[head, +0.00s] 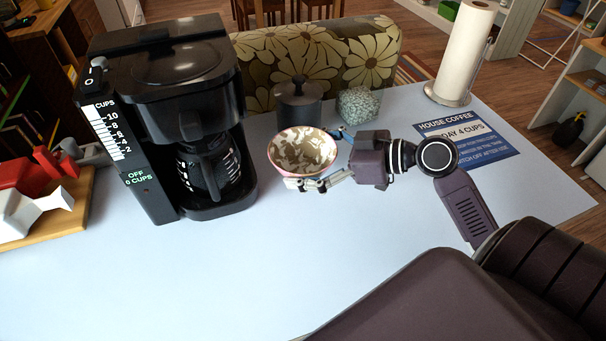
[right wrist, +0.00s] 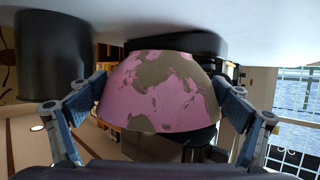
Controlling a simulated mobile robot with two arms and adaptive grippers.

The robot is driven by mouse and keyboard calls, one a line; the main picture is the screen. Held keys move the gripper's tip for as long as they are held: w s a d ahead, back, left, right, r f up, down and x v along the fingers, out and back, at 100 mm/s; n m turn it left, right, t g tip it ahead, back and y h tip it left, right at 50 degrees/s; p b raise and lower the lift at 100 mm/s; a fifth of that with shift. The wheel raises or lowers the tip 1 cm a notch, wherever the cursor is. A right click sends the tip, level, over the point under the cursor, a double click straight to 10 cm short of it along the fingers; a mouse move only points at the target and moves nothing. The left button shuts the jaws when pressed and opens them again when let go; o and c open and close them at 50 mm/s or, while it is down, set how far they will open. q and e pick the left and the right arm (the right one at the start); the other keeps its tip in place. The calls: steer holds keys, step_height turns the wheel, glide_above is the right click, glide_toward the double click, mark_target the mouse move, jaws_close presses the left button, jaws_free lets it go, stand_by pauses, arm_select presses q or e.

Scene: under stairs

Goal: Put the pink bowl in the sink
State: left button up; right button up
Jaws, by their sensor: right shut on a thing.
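The pink bowl (head: 303,152) has a pink rim and a patterned white and olive-brown inside. It is tilted in the head view, above or on the pale blue table beside the coffee maker. My right gripper (head: 318,178) reaches it from the right and is shut on it. In the right wrist view the bowl (right wrist: 158,92) shows its pink outside with brown patches, between the two fingers (right wrist: 160,118). I cannot tell whether the bowl touches the table. My left gripper is not in view, and no sink shows.
A black coffee maker (head: 165,70) with a glass pot stands just left of the bowl. A paper towel roll (head: 464,50) stands at the back right. The front of the table (head: 220,275) is clear.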

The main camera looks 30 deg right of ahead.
steer(key=shift+f, duration=2.8)
steer(key=shift+f, duration=0.15)
steer(key=o, duration=1.4)
